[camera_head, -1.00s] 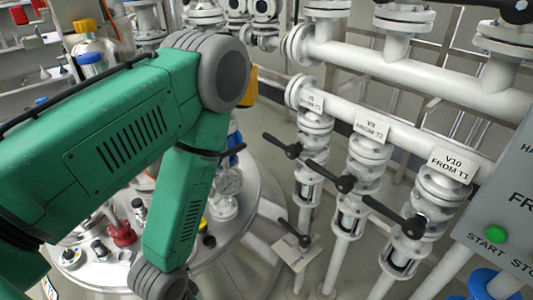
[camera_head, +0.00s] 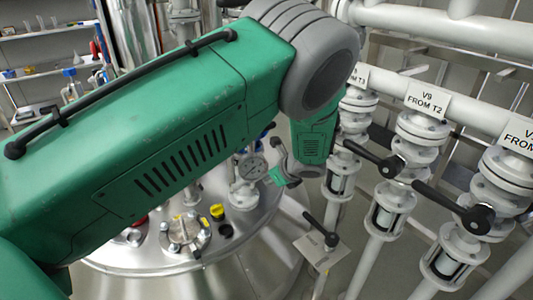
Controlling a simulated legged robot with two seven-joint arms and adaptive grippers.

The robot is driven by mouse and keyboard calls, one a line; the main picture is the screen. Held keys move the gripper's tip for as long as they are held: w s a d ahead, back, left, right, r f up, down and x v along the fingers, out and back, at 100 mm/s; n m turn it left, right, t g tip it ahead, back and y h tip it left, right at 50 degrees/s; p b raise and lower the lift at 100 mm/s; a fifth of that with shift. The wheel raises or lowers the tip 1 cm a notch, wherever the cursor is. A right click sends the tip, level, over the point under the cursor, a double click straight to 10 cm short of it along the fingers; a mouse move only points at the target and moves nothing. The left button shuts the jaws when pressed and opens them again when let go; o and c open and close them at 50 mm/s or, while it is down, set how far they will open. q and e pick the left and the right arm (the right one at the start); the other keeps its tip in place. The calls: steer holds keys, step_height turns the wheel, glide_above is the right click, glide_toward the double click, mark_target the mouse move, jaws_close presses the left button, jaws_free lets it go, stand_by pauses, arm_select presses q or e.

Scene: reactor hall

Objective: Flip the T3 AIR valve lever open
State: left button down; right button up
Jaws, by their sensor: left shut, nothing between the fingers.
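My left arm crosses from the left and bends down. Its gripper (camera_head: 288,180) is small, partly hidden by my wrist, and shut with nothing in it. No label reading T3 AIR is legible. A black lever (camera_head: 321,230) with a pale tag plate (camera_head: 321,252) stands below and right of the gripper, apart from it; the tag's writing is too small to read. Another black lever (camera_head: 375,158) is on the pipe under a partly hidden label ending in T3 (camera_head: 361,76). My right gripper is out of view.
The V9 FROM T2 label (camera_head: 427,101) hangs above a valve with a black lever (camera_head: 455,204), right of the gripper. White vertical pipes with sight glasses (camera_head: 389,214) stand close together. The steel tank lid (camera_head: 225,240) carries fittings. Shelves (camera_head: 45,68) stand far left.

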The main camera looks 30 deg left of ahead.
arm_select(q)
steer(key=shift+w+d+r+m+t+y+b, duration=0.55)
steer(key=shift+w+d+r+m+t+y, duration=0.75)
steer(key=shift+w+r, duration=2.6)
steer(key=w+a+f+g+b, duration=0.1)
steer(key=w+a+f+b, duration=0.1)
steer(key=a+f+b, duration=0.5)
steer(key=a+r, duration=0.3)
steer(key=r, duration=0.3)
steer(key=shift+w+r+p, duration=0.15)
steer(key=shift+w+p, duration=0.1)
steer(key=shift+p, duration=0.1)
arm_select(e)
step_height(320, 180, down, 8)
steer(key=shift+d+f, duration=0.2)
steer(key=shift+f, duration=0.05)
arm_select(q)
steer(key=shift+d+r, duration=0.1)
steer(key=shift+r, duration=0.05)
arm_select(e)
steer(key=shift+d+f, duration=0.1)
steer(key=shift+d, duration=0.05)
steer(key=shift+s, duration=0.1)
